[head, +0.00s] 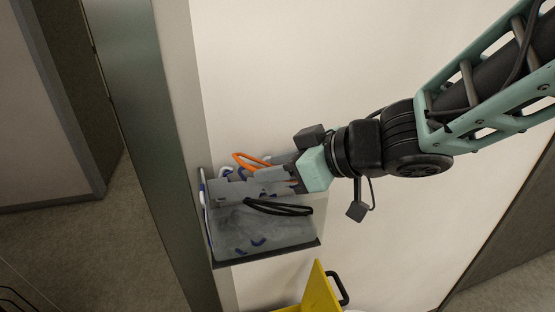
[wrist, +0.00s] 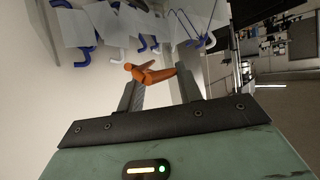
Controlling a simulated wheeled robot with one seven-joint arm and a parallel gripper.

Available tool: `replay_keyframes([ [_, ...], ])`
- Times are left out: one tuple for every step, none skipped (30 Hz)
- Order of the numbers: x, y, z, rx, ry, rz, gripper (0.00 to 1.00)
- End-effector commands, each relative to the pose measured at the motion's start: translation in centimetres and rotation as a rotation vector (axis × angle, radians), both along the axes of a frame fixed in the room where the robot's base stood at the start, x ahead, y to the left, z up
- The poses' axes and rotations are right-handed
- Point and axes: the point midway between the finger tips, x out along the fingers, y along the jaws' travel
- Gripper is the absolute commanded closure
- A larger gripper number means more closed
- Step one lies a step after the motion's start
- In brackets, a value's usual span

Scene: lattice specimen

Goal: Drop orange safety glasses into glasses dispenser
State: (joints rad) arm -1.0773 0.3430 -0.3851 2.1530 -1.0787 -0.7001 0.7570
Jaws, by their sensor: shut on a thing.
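The orange safety glasses (head: 250,161) show as an orange loop at the top of the dispenser in the head view. In the wrist view the orange glasses (wrist: 150,74) lie across my fingertips. My gripper (head: 290,178) is shut on them, and its fingers are partly hidden among grey, clear shapes in the head view. The glasses dispenser (head: 262,242) is a see-through grey box against the white wall. It holds several clear glasses with blue temples (wrist: 145,45). I cannot tell whether the orange glasses touch the box or the other glasses.
A black curved piece (head: 278,207) lies across the dispenser's front. A yellow container (head: 316,290) with a black handle stands below. A grey-green door frame or post (head: 150,130) runs along the left. The white wall (head: 300,70) above the dispenser is clear.

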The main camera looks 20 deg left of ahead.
Motion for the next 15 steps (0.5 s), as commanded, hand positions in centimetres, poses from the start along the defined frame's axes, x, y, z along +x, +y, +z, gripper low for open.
replay_keyframes([
  [-0.02, 0.02, -0.93, 0.0, -0.001, 0.0, 0.86],
  [0.0, 0.01, -1.07, 0.0, 0.0, 0.0, 0.86],
  [0.02, -0.01, -1.17, 0.0, 0.0, -0.001, 0.86],
  [0.04, -0.01, -1.21, 0.0, 0.0, -0.001, 0.86],
  [0.04, -0.01, -1.22, 0.0, 0.0, -0.001, 0.86],
  [0.04, -0.02, -1.19, 0.001, -0.001, -0.001, 0.86],
  [0.04, -0.02, -1.15, 0.001, -0.001, -0.001, 0.86],
  [0.05, -0.02, -1.11, 0.001, -0.001, -0.001, 0.86],
  [0.05, -0.02, -1.08, 0.0, 0.0, -0.001, 0.86],
  [0.04, -0.02, -1.06, 0.0, 0.0, -0.001, 0.86],
  [0.05, -0.02, -1.06, 0.001, -0.001, -0.001, 0.86],
  [0.04, -0.02, -1.06, 0.0, 0.0, -0.001, 0.62],
  [0.04, -0.02, -1.06, 0.0, 0.0, -0.001, 0.54],
  [0.04, -0.02, -1.06, 0.001, -0.001, -0.001, 0.45],
  [0.04, -0.02, -1.06, 0.0, 0.0, -0.001, 0.39],
])
